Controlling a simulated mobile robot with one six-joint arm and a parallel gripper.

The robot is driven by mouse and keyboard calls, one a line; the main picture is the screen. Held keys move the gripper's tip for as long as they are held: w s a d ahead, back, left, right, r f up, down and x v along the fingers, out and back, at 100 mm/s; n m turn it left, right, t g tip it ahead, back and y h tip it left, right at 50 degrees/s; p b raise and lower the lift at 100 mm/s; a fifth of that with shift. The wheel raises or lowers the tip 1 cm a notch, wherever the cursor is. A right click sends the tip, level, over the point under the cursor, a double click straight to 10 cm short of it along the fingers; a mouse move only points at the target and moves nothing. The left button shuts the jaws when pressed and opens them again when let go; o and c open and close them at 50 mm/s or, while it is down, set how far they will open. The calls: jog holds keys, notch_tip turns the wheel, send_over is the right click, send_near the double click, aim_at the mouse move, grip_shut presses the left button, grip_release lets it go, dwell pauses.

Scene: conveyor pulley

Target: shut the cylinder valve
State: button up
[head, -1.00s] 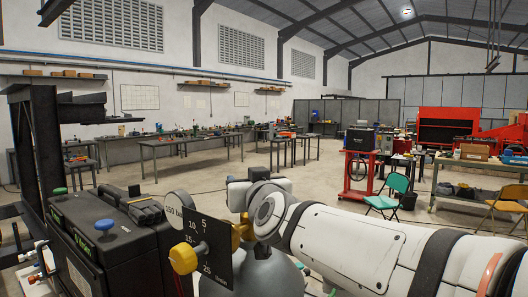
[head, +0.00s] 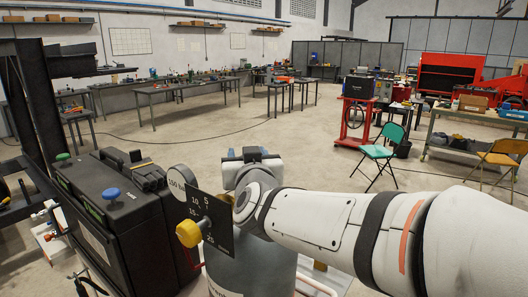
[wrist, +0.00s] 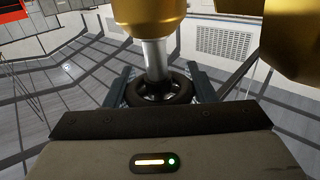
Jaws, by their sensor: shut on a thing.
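In the wrist view, my gripper (wrist: 160,88) has its two dark fingers on either side of a round black handwheel (wrist: 160,97), shut on it. A silver stem (wrist: 155,60) joins the handwheel to a brass valve body (wrist: 149,10). In the head view, the grey cylinder (head: 250,272) stands upright in front of me. My white wrist covers the valve and handwheel there, and my fingers are hidden. A round gauge (head: 178,180), a black plate with numbers (head: 222,238) and a yellow knob (head: 188,234) sit left of my wrist.
A black case (head: 125,222) with blue and green knobs stands close on the left beside a dark frame (head: 35,110). A green chair (head: 378,153) and a red cart (head: 355,125) stand farther right. Open floor lies behind the cylinder.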

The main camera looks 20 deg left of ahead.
jog(key=o, duration=1)
jog(key=shift+s, duration=0.1)
notch_tip(320, 180, up, 10)
jog(key=shift+p, duration=0.85)
